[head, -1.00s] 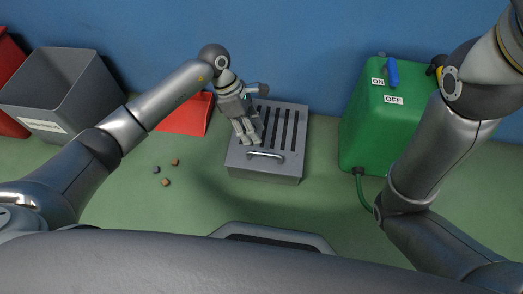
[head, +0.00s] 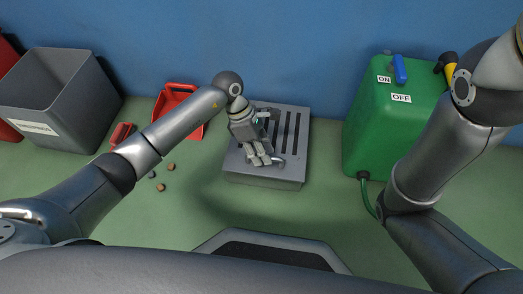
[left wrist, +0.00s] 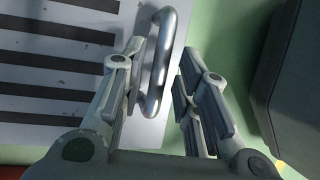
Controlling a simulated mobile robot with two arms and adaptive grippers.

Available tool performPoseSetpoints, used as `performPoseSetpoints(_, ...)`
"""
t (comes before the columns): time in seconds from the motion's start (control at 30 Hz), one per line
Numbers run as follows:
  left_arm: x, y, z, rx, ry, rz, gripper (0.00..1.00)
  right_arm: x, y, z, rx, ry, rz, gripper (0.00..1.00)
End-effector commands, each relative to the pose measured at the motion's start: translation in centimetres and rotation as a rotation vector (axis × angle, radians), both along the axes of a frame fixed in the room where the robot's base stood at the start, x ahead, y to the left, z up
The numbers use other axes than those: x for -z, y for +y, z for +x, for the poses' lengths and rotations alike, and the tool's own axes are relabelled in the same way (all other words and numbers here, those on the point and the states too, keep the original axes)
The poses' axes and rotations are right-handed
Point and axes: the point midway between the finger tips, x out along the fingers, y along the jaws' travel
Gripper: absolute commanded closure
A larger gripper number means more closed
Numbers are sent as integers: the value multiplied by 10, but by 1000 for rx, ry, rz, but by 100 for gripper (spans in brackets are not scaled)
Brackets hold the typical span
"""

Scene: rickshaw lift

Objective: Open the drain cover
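The drain cover (head: 265,182) is a grey slotted metal grate on a box-like block on the green floor. Its curved metal handle (head: 279,161) is at the near edge, partly hidden by my left gripper (head: 262,159). In the left wrist view, the handle (left wrist: 164,45) runs between the two fingers of my left gripper (left wrist: 161,62). The fingers are open, one on each side of the bar, with a clear gap at the right finger. The left finger is very close to the bar; I cannot tell whether it touches. My right gripper is out of view.
A red dustpan (head: 185,110) and a small red item (head: 122,133) lie left of the cover. Small brown blocks (head: 161,187) lie nearer. A grey bin (head: 65,95) stands far left. A green tank (head: 385,135) with a blue lever (head: 400,69) stands right. A blue wall (head: 290,45) closes the back.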

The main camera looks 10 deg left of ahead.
Motion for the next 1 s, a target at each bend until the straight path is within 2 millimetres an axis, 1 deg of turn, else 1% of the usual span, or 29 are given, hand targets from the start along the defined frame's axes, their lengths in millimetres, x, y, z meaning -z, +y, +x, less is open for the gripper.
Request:
performPoseSetpoints(0.03,0,0,0,0,0,0,81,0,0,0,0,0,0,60)
performPoseSetpoints(0.17,0,0,0,0,0,0,98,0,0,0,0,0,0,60)
performPoseSetpoints(0.2,0,0,0,0,0,0,100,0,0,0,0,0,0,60)
performPoseSetpoints(0.57,-3,0,1,0,-1,1,100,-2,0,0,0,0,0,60)
performPoseSetpoints(0.67,-10,1,3,0,-3,1,100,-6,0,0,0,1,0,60)
performPoseSetpoints(0.77,-21,1,7,0,-3,1,100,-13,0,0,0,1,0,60)
performPoseSetpoints(1.0,-59,1,27,-5,-12,1,100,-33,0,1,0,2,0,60)
